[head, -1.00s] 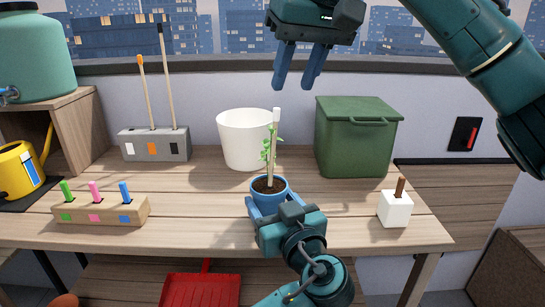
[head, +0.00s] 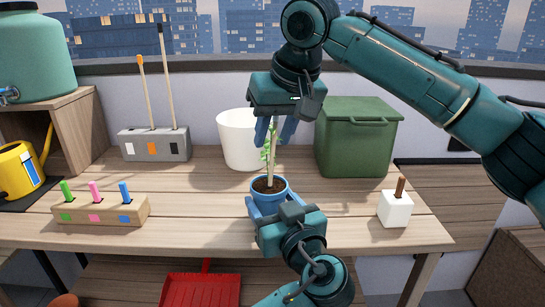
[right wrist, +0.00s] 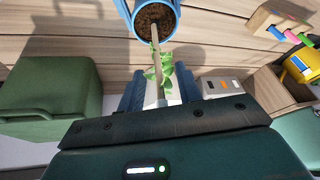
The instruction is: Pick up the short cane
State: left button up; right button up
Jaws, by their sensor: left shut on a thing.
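The short cane (head: 271,165) stands upright in the soil of a blue pot (head: 269,197), with a green plant (head: 266,152) beside it. Its top is hidden behind my right gripper in the head view. My left gripper (head: 268,208) is shut on the blue pot on the table. My right gripper (head: 275,132) points down over the pot with its fingers apart, one on each side of the cane's upper end.
A white bucket (head: 236,140) and a green lidded bin (head: 355,140) stand close behind the pot. A grey holder (head: 154,145) bears two taller canes. A wooden block (head: 100,211) with coloured pegs is at left, and a white block (head: 395,209) with a brown peg at right.

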jog(key=shift+c, duration=0.3)
grip_shut()
jog(key=shift+r, duration=0.1)
notch_tip(320, 180, up, 10)
dwell(0.5)
pick_arm(q)
jog(key=o, duration=1.2)
